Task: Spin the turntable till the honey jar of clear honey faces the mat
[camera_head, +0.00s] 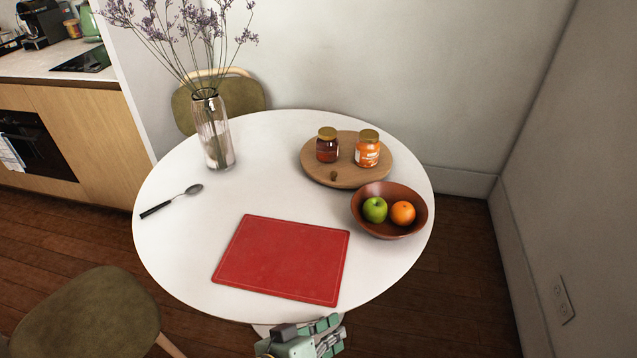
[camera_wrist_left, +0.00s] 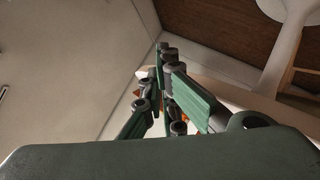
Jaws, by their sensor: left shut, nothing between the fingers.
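The wooden turntable (camera_head: 379,174) lies at the back right of the white round table. Two gold-lidded jars stand on it: a dark reddish-amber jar (camera_head: 327,150) at the back left and a jar of orange content with a white-and-orange label (camera_head: 367,154) at the back right. I cannot tell for sure which holds clear honey. A small brown knob (camera_head: 333,176) stands on the turntable's front edge. The red mat (camera_head: 282,262) lies at the table's front. My left gripper (camera_head: 328,332) is shut and empty below the table's front edge; its fingers also show in the wrist view (camera_wrist_left: 163,78).
A brown bowl (camera_head: 359,217) with a green apple (camera_head: 375,210) and an orange (camera_head: 402,213) stands right in front of the turntable. A glass vase (camera_head: 215,140) with purple flowers and a spoon (camera_head: 172,201) are on the left. The table's middle is clear.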

